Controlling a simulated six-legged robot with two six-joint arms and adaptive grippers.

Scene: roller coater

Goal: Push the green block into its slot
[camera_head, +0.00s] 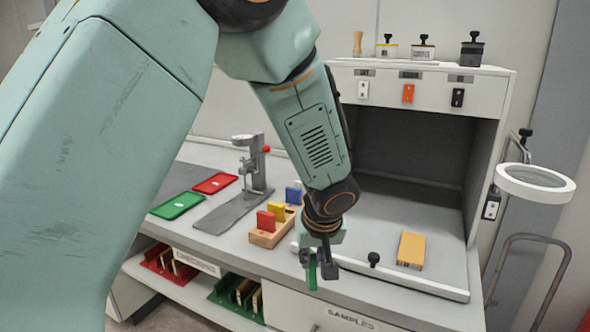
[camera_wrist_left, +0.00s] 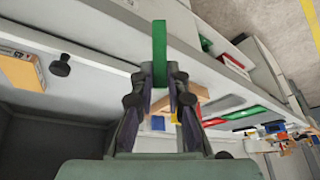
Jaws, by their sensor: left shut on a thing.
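My left gripper (camera_head: 321,268) is shut on the green block (camera_head: 312,274), which hangs upright above the front edge of the bench. In the left wrist view the green block (camera_wrist_left: 160,50) stands out beyond the fingertips (camera_wrist_left: 160,84). The wooden slotted holder (camera_head: 268,237) sits on the bench to the left of the gripper, with a red block (camera_head: 266,221), a yellow block (camera_head: 276,211) and a blue block (camera_head: 293,195) upright in it. The gripper is apart from the holder. My arm hides the holder's right end, and no empty slot is clearly visible. My right gripper is out of view.
A yellow-orange block (camera_head: 411,249) lies in the open cabinet at right, near a black knob (camera_head: 374,259). A lever press (camera_head: 252,165) stands behind the holder, with red (camera_head: 215,183) and green (camera_head: 178,205) trays at left. A ring lamp (camera_head: 535,183) juts out right.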

